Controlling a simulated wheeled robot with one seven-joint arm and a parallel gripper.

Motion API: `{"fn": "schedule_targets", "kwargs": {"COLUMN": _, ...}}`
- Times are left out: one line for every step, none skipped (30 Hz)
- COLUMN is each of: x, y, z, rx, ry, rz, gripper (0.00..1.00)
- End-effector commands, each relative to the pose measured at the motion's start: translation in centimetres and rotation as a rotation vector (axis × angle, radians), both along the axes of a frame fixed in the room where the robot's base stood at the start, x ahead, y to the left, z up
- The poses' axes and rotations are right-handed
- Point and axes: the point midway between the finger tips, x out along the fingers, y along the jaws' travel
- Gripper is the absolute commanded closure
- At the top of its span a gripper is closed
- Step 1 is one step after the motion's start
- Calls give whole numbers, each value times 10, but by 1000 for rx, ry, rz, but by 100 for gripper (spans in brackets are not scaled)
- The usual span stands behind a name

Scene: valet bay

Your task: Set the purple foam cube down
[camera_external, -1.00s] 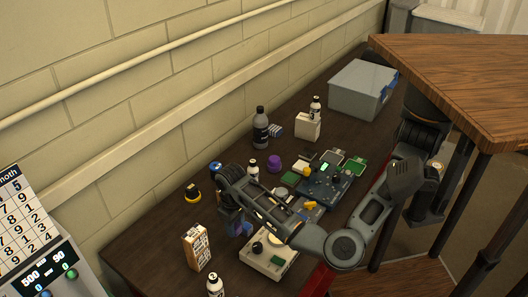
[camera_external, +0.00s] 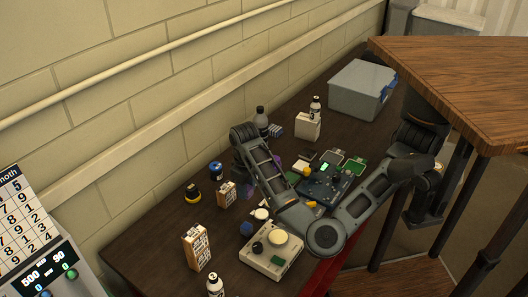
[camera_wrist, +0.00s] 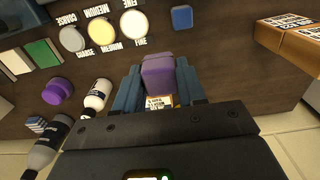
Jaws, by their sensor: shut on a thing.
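The purple foam cube (camera_wrist: 158,73) sits between the two blue fingers of my gripper (camera_wrist: 158,84) in the wrist view. The fingers are shut on its sides. Dark tabletop shows beyond it, and I cannot tell the height of the cube above it. In the external view my gripper (camera_external: 246,184) points down over the workbench (camera_external: 165,235), behind my forearm. The cube is mostly hidden there.
A blue cube (camera_wrist: 181,17) lies beyond the held cube. A white bottle (camera_wrist: 95,97) and a purple round object (camera_wrist: 57,91) stand left of my gripper. Cardboard boxes (camera_wrist: 286,36) are right. A device with round pads (camera_external: 271,250) is in front. Bare bench lies between.

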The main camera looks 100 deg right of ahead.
Motion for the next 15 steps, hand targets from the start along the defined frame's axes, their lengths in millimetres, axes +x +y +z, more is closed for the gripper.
{"fn": "schedule_targets", "kwargs": {"x": 0, "y": 0, "z": 9, "rx": 2, "ry": -4, "rz": -2, "gripper": 89}}
{"fn": "schedule_targets", "kwargs": {"x": 1, "y": 0, "z": 12, "rx": 2, "ry": -4, "rz": -2, "gripper": 89}}
{"fn": "schedule_targets", "kwargs": {"x": 1, "y": 0, "z": 18, "rx": 2, "ry": -4, "rz": -2, "gripper": 89}}
{"fn": "schedule_targets", "kwargs": {"x": 1, "y": 0, "z": 23, "rx": 2, "ry": -4, "rz": -2, "gripper": 89}}
{"fn": "schedule_targets", "kwargs": {"x": 1, "y": 0, "z": 27, "rx": 3, "ry": -4, "rz": -1, "gripper": 89}}
{"fn": "schedule_targets", "kwargs": {"x": 0, "y": -3, "z": 31, "rx": 1, "ry": -1, "rz": -11, "gripper": 89}}
{"fn": "schedule_targets", "kwargs": {"x": -3, "y": -11, "z": 29, "rx": 0, "ry": 1, "rz": -40, "gripper": 89}}
{"fn": "schedule_targets", "kwargs": {"x": -4, "y": -17, "z": 29, "rx": 0, "ry": 1, "rz": -62, "gripper": 89}}
{"fn": "schedule_targets", "kwargs": {"x": -5, "y": -25, "z": 29, "rx": -1, "ry": 1, "rz": -93, "gripper": 89}}
{"fn": "schedule_targets", "kwargs": {"x": -7, "y": -31, "z": 29, "rx": -1, "ry": 1, "rz": -116, "gripper": 89}}
{"fn": "schedule_targets", "kwargs": {"x": -8, "y": -37, "z": 29, "rx": -1, "ry": 1, "rz": -141, "gripper": 89}}
{"fn": "schedule_targets", "kwargs": {"x": -10, "y": -46, "z": 30, "rx": -1, "ry": 0, "rz": -176, "gripper": 89}}
{"fn": "schedule_targets", "kwargs": {"x": -12, "y": -54, "z": 30, "rx": -1, "ry": 0, "rz": -206, "gripper": 89}}
{"fn": "schedule_targets", "kwargs": {"x": -15, "y": -61, "z": 30, "rx": -1, "ry": 0, "rz": -236, "gripper": 89}}
{"fn": "schedule_targets", "kwargs": {"x": -18, "y": -73, "z": 30, "rx": -2, "ry": 1, "rz": -282, "gripper": 89}}
